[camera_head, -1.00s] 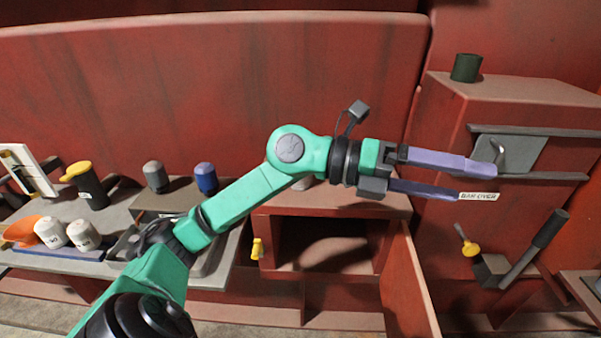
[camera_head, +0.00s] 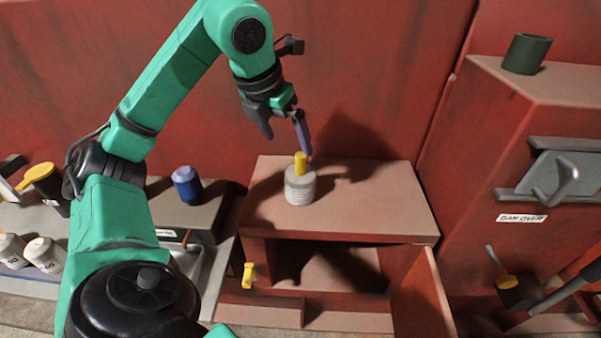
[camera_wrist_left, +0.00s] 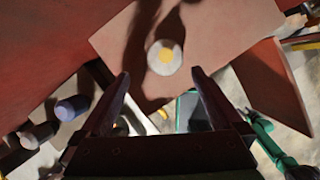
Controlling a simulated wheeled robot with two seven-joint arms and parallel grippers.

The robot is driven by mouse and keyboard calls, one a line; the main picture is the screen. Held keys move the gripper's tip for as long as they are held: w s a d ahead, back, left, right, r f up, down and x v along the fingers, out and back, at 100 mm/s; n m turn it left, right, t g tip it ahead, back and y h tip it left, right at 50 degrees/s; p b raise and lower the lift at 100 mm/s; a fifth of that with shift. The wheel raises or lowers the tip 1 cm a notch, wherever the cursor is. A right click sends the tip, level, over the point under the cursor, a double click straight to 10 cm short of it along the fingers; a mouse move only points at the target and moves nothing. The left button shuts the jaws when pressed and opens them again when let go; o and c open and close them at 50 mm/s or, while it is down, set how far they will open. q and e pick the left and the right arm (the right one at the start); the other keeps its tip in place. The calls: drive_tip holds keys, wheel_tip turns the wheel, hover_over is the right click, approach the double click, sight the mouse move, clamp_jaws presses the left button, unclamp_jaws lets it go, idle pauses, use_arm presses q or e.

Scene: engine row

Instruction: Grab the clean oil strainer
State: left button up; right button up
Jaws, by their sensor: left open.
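A light grey ribbed cylinder with a yellow knob on top, which looks like the oil strainer (camera_head: 299,187), stands upright on top of the red-brown cabinet (camera_head: 385,205). My left gripper (camera_head: 285,144) is open and empty, above and slightly left of the yellow knob, fingers pointing down. In the left wrist view the strainer (camera_wrist_left: 165,58) lies beyond the fingertips, between their lines, apart from them. The wrist view also shows the open left gripper (camera_wrist_left: 160,80). My right gripper is not in view.
The cabinet's door (camera_head: 422,295) hangs open at the right, with a dark compartment inside. A dark green cup (camera_head: 526,53) sits on the right-hand housing. The cabinet top around the strainer is clear.

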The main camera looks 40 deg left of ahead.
sight(301, 171)
use_arm(q)
drive_tip(key=x, duration=1)
drive_tip(key=shift+d+f, duration=0.35)
drive_tip(key=shift+f, duration=0.1)
drive_tip(key=shift+d+f, duration=0.1)
drive_tip(key=shift+f, duration=0.25)
drive_tip(key=c, duration=1.4)
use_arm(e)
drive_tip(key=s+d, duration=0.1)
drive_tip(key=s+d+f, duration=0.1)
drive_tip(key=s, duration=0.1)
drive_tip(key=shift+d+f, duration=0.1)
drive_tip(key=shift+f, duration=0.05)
